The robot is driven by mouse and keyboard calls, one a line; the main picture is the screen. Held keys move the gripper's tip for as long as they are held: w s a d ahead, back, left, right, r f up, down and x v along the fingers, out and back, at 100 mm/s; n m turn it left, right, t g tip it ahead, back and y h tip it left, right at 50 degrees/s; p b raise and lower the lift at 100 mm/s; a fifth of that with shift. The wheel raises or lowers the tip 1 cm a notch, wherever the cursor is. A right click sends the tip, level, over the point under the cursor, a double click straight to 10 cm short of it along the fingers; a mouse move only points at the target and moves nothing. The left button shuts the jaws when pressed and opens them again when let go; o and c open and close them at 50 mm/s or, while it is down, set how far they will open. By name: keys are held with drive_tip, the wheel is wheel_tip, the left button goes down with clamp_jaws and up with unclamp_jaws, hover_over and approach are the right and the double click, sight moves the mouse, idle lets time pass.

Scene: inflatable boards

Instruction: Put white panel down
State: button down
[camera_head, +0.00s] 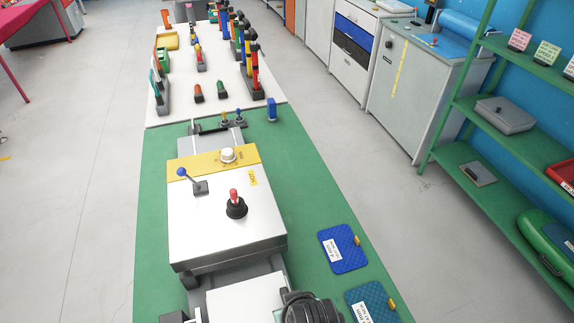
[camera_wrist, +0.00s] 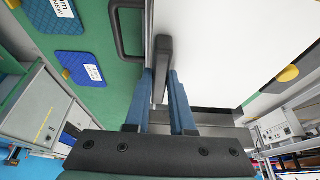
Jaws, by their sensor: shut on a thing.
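The white panel (camera_wrist: 235,45) fills the upper right of the wrist view, with a dark handle bar (camera_wrist: 162,50) along its left edge. The blue fingers of my gripper (camera_wrist: 162,92) stand either side of this bar and are shut on it. In the head view a white surface, apparently this panel (camera_head: 243,299), lies low in the picture, in front of the press-like machine (camera_head: 222,225). My dark wrist covers its right side there, and the fingers are hidden. I cannot tell whether the panel touches what is beneath it.
The green bench top (camera_head: 305,215) is clear right of the machine, except for two blue label boards (camera_head: 343,249) (camera_head: 371,302). A white table section (camera_head: 180,106) with coloured tools lies beyond. A green shelf rack (camera_head: 490,105) stands right, across a clear floor.

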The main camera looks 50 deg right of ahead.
drive_tip(key=shift+f, duration=2.65)
drive_tip(key=c, duration=0.8)
unclamp_jaws()
drive_tip(key=shift+f, duration=0.1)
drive_tip(key=shift+o, duration=0.2)
drive_tip(key=v, duration=1.2)
drive_tip(key=shift+s+a, duration=0.1)
